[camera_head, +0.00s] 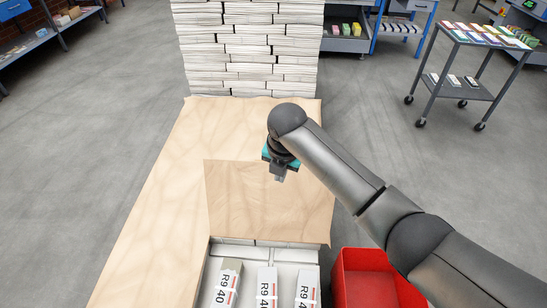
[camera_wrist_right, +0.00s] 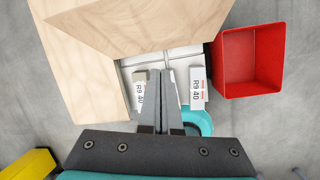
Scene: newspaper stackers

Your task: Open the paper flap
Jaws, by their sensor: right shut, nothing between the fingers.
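The tan paper flap (camera_head: 255,200) lies over the white newspaper stacks in the head view, its near edge crossing above the labelled bundles. It also shows at the top of the right wrist view (camera_wrist_right: 150,25). My right gripper (camera_head: 280,177) is over the flap's upper right part, pointing down, shut and empty. Its two fingers also show close together in the wrist view (camera_wrist_right: 160,75). I cannot tell whether the fingertips touch the paper. Labelled bundles marked R9 40 (camera_head: 228,281) show below the flap. My left gripper is not in view.
A red bin (camera_head: 345,262) stands right of the stack, beside my right arm. A tall wall of stacked newspapers (camera_head: 250,55) rises behind the tan paper (camera_head: 160,190). A trolley (camera_head: 465,90) stands at the far right. Grey floor is open at left.

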